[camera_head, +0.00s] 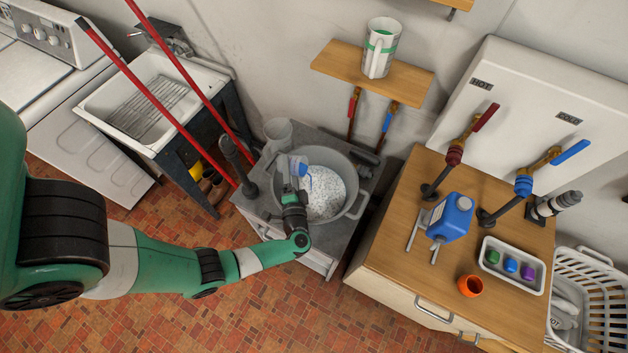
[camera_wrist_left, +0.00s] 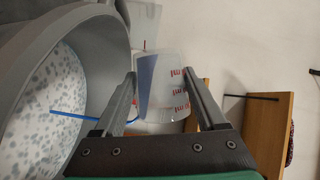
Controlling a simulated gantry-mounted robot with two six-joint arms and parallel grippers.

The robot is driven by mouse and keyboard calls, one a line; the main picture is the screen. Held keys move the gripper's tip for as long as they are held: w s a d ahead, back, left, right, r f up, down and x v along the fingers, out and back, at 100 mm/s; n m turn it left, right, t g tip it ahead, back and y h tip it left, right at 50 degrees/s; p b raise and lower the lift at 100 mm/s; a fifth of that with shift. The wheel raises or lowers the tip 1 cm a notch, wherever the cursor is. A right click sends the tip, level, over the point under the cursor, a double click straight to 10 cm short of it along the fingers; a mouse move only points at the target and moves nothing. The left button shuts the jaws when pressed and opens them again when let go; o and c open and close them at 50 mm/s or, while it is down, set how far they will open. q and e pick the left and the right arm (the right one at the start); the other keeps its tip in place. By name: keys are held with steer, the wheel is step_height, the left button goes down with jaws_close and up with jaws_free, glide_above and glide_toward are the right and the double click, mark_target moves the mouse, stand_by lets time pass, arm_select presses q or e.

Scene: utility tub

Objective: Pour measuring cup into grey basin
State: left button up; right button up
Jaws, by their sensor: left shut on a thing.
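The grey basin (camera_head: 345,163) stands on a grey cabinet and holds white, blue-speckled contents. In the left wrist view the basin (camera_wrist_left: 112,35) fills the left side. My left gripper (camera_head: 293,182) is at the basin's left part, above its contents. It is shut on the clear measuring cup (camera_head: 299,166), which has red markings and shows blue inside. The cup (camera_wrist_left: 168,85) also shows between the fingers (camera_wrist_left: 168,88) in the left wrist view. A thin blue line runs from the cup's side to the speckled contents. The cup's exact tilt is hard to tell. My right gripper is out of view.
The wooden cabinet (camera_head: 400,240) at right holds valves, a blue jug (camera_head: 452,218) and a tray (camera_head: 512,262).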

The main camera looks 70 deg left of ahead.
arm_select(q)
steer(key=shift+w+d+r+m+y, duration=0.3)
steer(key=shift+w+d+m, duration=0.15)
steer(key=shift+w+m, duration=0.15)
stand_by(0.4)
steer(key=shift+w+d+r+m+t+y+p, duration=0.15)
steer(key=shift+m+y, duration=0.1)
steer(key=shift+m, duration=0.3)
steer(key=shift+d+r+m+t+y+p, duration=0.1)
steer(key=shift+r+m+y, duration=0.1)
steer(key=shift+m, duration=0.4)
steer(key=shift+w+d+r+m+t+y+p, duration=0.15)
steer(key=shift+m+y, duration=0.1)
steer(key=shift+m, duration=0.3)
stand_by(1.0)
steer(key=shift+a, duration=0.15)
stand_by(0.7)
steer(key=n, duration=0.1)
steer(key=f+n+h+b, duration=0.1)
steer(key=shift+s+a+f+n+g, duration=0.15)
steer(key=shift+s+a+n+g, duration=0.15)
steer(key=shift+s+a+n, duration=0.1)
steer(key=shift+s, duration=0.1)
